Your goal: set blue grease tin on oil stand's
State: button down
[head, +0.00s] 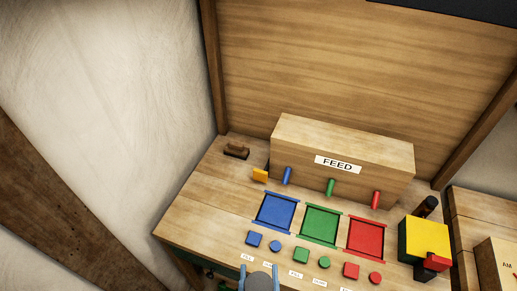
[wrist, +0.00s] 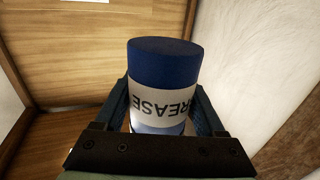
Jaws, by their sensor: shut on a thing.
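The blue grease tin (wrist: 164,65) is a blue cylinder with a white band lettered GREASE, upside down in the wrist view. My gripper (wrist: 160,115) is shut on it, one finger on each side. In the head view my gripper (head: 259,277) shows only partly at the bottom edge, over the front of the bench; I cannot make out the tin there. I cannot identify the oil stand in either view.
A wooden bench (head: 206,199) holds blue (head: 275,212), green (head: 320,225) and red (head: 367,239) trays, with small coloured blocks in front. A FEED box (head: 345,140) stands behind. A yellow block (head: 424,239) stands at the right, a dark wooden piece (head: 236,152) at back left.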

jog(key=shift+w+a, duration=0.1)
jog(key=shift+a, duration=0.05)
notch_tip(320, 180, down, 14)
jog(key=b, duration=1.4)
